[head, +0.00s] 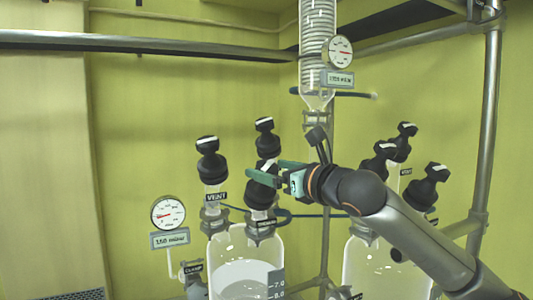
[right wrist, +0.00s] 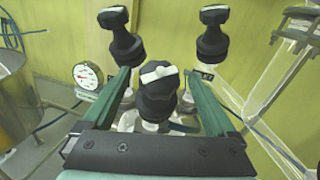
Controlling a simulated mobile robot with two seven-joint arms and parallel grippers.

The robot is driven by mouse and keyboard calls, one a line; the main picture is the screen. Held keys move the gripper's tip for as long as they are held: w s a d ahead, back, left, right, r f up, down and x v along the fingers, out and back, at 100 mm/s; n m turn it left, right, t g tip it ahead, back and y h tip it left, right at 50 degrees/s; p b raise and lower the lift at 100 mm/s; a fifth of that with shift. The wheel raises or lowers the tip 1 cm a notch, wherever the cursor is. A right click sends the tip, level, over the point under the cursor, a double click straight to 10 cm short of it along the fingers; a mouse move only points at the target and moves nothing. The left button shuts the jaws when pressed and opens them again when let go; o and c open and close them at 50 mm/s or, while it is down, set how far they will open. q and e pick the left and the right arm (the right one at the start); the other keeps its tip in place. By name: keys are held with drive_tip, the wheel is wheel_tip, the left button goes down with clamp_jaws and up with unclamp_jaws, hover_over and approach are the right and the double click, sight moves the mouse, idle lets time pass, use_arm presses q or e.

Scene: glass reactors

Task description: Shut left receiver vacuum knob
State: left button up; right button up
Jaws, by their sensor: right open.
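The left receiver (head: 230,250) is a clear glass vessel with pale liquid and several black knobs on top. My right gripper (head: 264,174) is open at the front right knob (head: 261,197). In the right wrist view that knob (right wrist: 158,92), with a white bar across its top, stands between the two green fingers, with no clear contact. The knob labelled VENT (head: 208,160) is to its left, and another black knob (head: 264,138) stands behind. The label below the front right knob is too blurred to read surely, so I cannot confirm which knob is vacuum. My left gripper is not in view.
A dial gauge (head: 168,213) stands left of the receiver. The right receiver (head: 380,270), with several black knobs, is partly behind my right arm. A glass condenser column (head: 317,50) with another gauge (head: 340,52) rises at the centre. Metal pipes cross above and at right.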

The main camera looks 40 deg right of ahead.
drive_tip(key=shift+w+p, duration=0.55)
drive_tip(key=shift+w, duration=0.35)
drive_tip(key=c, duration=1.4)
drive_tip(key=shift+m+h, duration=0.5)
